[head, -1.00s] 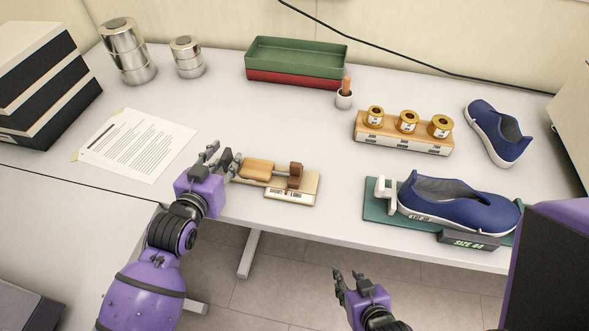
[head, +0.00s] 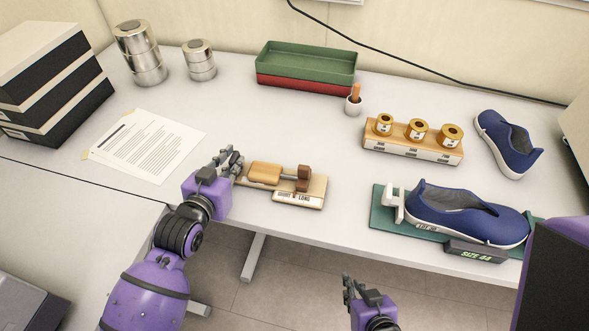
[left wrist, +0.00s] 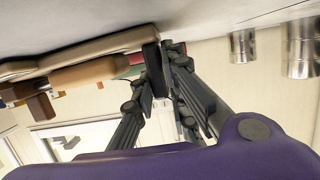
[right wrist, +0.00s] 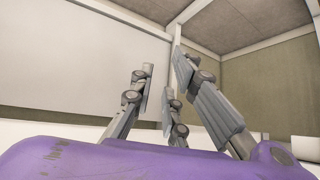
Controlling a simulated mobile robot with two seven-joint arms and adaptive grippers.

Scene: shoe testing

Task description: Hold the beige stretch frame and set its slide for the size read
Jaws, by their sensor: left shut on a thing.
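The beige stretch frame (head: 312,189) lies on the table near its front edge. It carries a light wooden block (head: 265,173), a dark brown slide (head: 304,178) on a rod, and a label whose last word looks like LONG. In the left wrist view the frame's base (left wrist: 100,47) runs to my fingers. My left gripper (head: 232,162) is shut on the frame's left end. My right gripper (head: 350,288) is open and empty, in front of the table edge. A blue shoe (head: 468,213) sits on a green measuring stand with a display (head: 475,252) that seems to read SIZE 44.
A wooden rack (head: 412,148) with several gold spools stands behind the shoe stand, with another blue shoe (head: 507,143) to its right. Stacked green and red trays (head: 306,75) and metal cans are at the back. A printed sheet (head: 146,147) lies left. The table between is clear.

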